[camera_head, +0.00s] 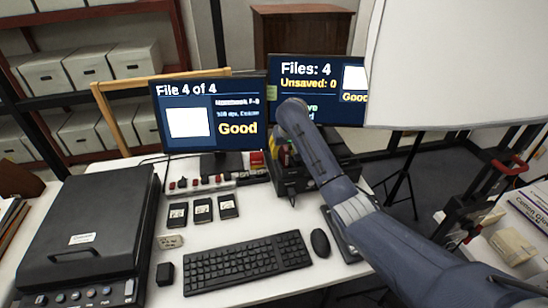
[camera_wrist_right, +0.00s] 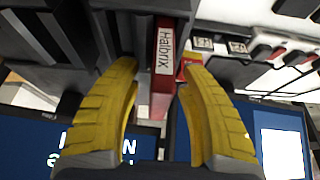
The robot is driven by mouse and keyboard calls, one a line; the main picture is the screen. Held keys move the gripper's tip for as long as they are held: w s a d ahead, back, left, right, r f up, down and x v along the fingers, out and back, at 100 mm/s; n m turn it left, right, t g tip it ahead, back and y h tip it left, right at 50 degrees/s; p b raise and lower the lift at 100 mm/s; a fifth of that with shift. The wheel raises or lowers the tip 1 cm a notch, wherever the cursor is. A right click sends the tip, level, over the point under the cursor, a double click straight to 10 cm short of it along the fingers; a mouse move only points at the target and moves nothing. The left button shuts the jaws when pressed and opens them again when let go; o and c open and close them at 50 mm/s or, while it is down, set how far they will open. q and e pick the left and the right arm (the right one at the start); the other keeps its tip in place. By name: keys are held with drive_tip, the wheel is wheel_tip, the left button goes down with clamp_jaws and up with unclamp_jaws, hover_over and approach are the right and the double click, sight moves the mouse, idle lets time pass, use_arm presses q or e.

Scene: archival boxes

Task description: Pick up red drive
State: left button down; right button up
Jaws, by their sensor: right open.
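The red drive (camera_wrist_right: 164,60), with a white label reading "Halbrix", stands upright in a slot of a black multi-bay dock in the right wrist view. My right gripper (camera_wrist_right: 160,78) has its two yellow fingers apart, one on each side of the drive's near end. I cannot tell whether either finger touches it. In the head view my right gripper (camera_head: 282,155) is at the black dock (camera_head: 292,182), mostly hidden behind my own arm, and the drive cannot be made out clearly there. My left gripper is not in view.
A small red item (camera_head: 257,160) stands left of the dock, by a power strip (camera_head: 205,185). Two monitors (camera_head: 212,115) stand behind. Three black drives (camera_head: 203,210) lie on the white desk, with a keyboard (camera_head: 247,262), mouse (camera_head: 320,243) and black scanner (camera_head: 85,235).

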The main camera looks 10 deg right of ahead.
drive_tip(key=shift+f, duration=0.2)
drive_tip(key=shift+d, duration=0.1)
clamp_jaws()
drive_tip(key=shift+r, duration=0.15)
idle(0.3)
